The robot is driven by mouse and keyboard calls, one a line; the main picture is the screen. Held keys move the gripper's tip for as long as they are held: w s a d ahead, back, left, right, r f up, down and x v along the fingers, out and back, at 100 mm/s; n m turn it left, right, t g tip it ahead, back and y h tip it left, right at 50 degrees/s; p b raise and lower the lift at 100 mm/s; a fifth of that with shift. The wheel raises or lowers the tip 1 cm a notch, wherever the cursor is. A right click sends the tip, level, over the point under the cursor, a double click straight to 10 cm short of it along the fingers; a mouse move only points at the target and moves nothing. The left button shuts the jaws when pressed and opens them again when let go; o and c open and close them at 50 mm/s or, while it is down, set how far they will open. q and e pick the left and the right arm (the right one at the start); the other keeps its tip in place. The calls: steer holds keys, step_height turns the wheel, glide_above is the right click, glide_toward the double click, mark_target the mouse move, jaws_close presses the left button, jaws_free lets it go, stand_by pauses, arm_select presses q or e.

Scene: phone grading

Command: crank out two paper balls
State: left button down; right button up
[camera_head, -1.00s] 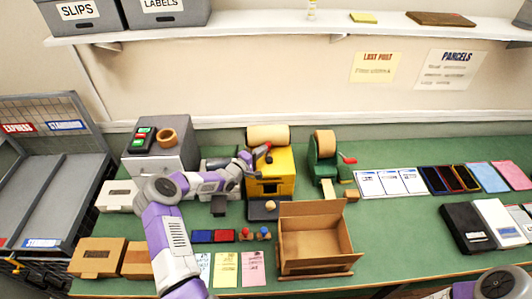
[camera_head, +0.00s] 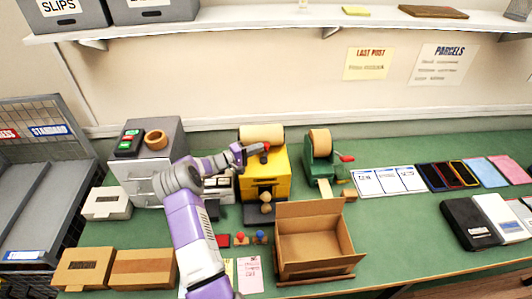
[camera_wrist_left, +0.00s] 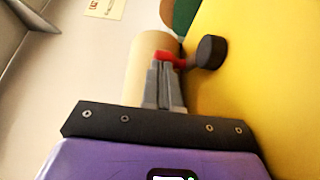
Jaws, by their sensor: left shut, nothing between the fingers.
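The yellow paper machine (camera_head: 265,178) stands on the green bench with a roll of tan paper (camera_head: 262,133) on top. Its crank has a dark knob and a red part, seen in the wrist view as the black knob (camera_wrist_left: 211,51) and red piece (camera_wrist_left: 170,57). My left gripper (camera_head: 257,149) is at the crank by the roll. In the wrist view its fingers (camera_wrist_left: 164,85) are shut and empty, tips at the red piece; contact is unclear. What look like two tan paper balls (camera_head: 266,208) are at the machine's front, over the dark tray (camera_head: 251,219). My right gripper is out of view.
An open cardboard box (camera_head: 314,244) stands right of the tray. A green tape dispenser (camera_head: 318,165) with a red handle is right of the machine. A grey cabinet (camera_head: 149,165) stands left. Phones and cards cover the right side.

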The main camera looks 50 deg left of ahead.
arm_select(q)
steer(key=shift+w+h, duration=0.15)
steer(key=shift+h, duration=0.15)
steer(key=shift+m, duration=0.3)
steer(key=v, duration=0.7)
steer(key=shift+s+b, duration=0.25)
steer(key=shift+b, duration=0.1)
stand_by(1.4)
